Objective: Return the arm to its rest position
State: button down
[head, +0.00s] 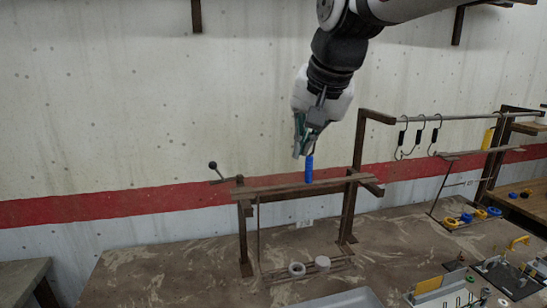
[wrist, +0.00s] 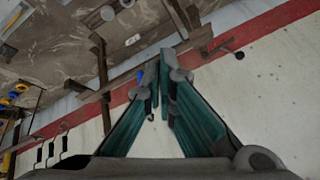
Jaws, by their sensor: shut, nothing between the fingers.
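My gripper (head: 299,154) hangs from my arm in the upper middle of the head view, pointing down, with its fingers together and empty. In the wrist view its two green-sided fingers (wrist: 165,72) converge toward the tips. A blue cylinder (head: 309,169) stands upright on the brown rack rail (head: 275,190), just below and right of the fingertips in the head view. It looks apart from the gripper, though the depth between them is hard to tell. In the wrist view a small bit of blue (wrist: 140,77) shows beside the left finger, mostly hidden.
A lever with a black knob (head: 213,165) sticks out at the rack's left. White rings (head: 297,269) lie on the lower shelf. Black hooks (head: 419,135) hang from a rail at right. Yellow and blue rings (head: 466,217) and trays fill the right side.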

jog(key=s+d+f+n, duration=0.1)
jog(key=s+d+f, duration=0.3)
jog(key=s, duration=0.4)
jog(key=s+d+f+n+h, duration=0.1)
jog(key=s+d+f, duration=0.3)
jog(key=s, duration=0.3)
jog(key=s+d+f+h, duration=0.1)
jog(key=s+d+f, duration=0.2)
jog(key=s+d, duration=0.3)
jog(key=s, duration=0.2)
jog(key=shift+s+f+n, duration=0.35)
jog(key=shift+f+n, duration=0.05)
